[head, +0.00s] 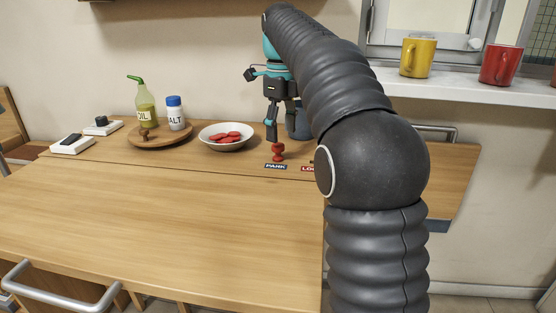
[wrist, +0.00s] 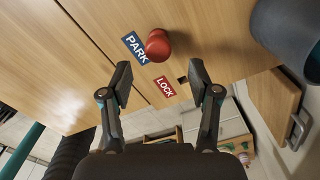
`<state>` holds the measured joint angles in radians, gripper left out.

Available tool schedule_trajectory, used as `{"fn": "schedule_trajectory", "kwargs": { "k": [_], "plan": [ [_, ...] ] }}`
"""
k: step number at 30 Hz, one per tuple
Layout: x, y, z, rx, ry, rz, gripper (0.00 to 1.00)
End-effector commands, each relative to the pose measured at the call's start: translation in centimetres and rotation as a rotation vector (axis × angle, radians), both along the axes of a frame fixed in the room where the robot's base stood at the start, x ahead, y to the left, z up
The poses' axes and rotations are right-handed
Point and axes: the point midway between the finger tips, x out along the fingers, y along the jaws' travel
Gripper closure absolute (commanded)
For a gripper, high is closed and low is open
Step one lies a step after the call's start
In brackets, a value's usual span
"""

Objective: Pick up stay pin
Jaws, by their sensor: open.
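The stay pin, a red round-headed knob (head: 278,151), stands upright on the wooden top beside the blue PARK label (head: 275,166). In the wrist view the pin (wrist: 158,44) is just beyond the fingertips, beside the PARK label (wrist: 135,47). My gripper (head: 271,131) is open and empty, pointing down just above the pin. In the wrist view the two fingers of my gripper (wrist: 159,77) are wide apart, with the red LOCK label (wrist: 165,87) showing between them. A small dark hole (wrist: 182,80) lies beside LOCK.
A white bowl (head: 208,143) of red pieces stands left of the pin. A round wooden tray (head: 180,140) holds an oil bottle (head: 146,112) and a salt shaker (head: 175,115). A dark blue-grey vessel (head: 302,124) is close behind my gripper. The front wooden surface is clear.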

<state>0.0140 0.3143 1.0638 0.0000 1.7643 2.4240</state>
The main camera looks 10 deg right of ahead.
Motion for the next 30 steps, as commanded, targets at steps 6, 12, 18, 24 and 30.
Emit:
{"fn": "schedule_trajectory", "kwargs": {
  "k": [6, 12, 18, 24, 30],
  "plan": [
    [0.3, 0.5, -2.6, 0.000, 0.001, 0.001, 0.38],
    [0.3, 0.6, -4.8, 0.000, 0.000, 0.001, 0.38],
    [0.4, 0.6, -5.2, 0.000, -0.001, 0.001, 0.38],
    [0.4, 0.6, -5.1, 0.000, -0.001, 0.001, 0.58],
    [0.4, 0.6, -5.1, 0.000, -0.001, 0.001, 0.98]
  ]
}}
